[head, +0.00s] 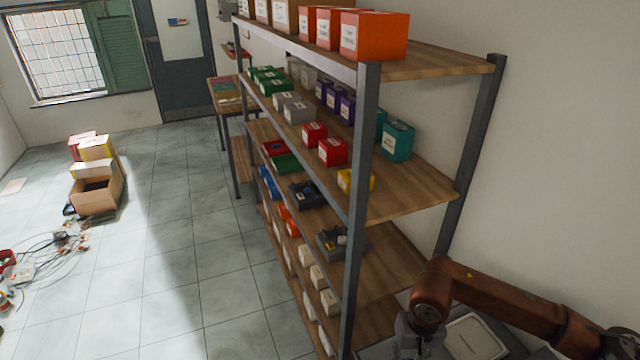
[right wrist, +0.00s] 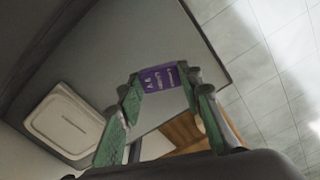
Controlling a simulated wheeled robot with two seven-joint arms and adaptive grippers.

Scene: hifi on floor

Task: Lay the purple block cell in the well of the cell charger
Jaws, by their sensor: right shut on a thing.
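A purple block cell (right wrist: 158,79) with white lettering shows between the green-padded fingertips of my right gripper (right wrist: 163,80) in the right wrist view. The gripper is shut on it and holds it in the air. In the head view my right arm comes in at the lower right, in front of the shelf's near end, and the block cannot be made out there. Two dark grey devices, one farther (head: 307,194) and one nearer (head: 333,242), sit on shelf boards. I cannot tell which is the cell charger, and no well is clear. My left gripper is out of view.
A tall metal-framed shelf (head: 364,150) holds several coloured boxes; its near post stands left of my right arm. A yellow box (head: 355,181) sits near the devices. Cables (head: 60,240) and cardboard boxes (head: 97,192) lie on the left floor. The tiled floor between is clear.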

